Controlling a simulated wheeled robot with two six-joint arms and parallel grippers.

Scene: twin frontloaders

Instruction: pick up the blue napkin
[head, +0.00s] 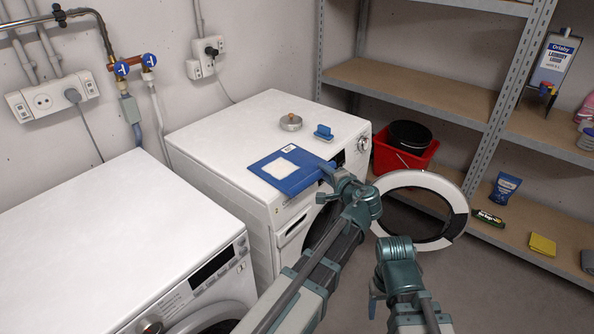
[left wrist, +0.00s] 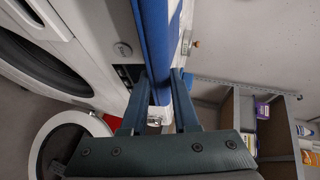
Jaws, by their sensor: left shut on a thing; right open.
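My left gripper (head: 330,172) is shut on that right end. In the left wrist view the blue piece (left wrist: 153,40) runs between the two fingers (left wrist: 158,100). My right gripper (head: 376,296) is open and empty, low in front of the washers, partly hidden by its own arm.
A round metal tin (head: 291,122) and a small blue object (head: 323,132) stand behind the blue piece. The washer's round door (head: 388,182) hangs open at the right. A red bucket (head: 391,158) and shelves (head: 410,92) are behind. The left washer's top (head: 90,240) is clear.

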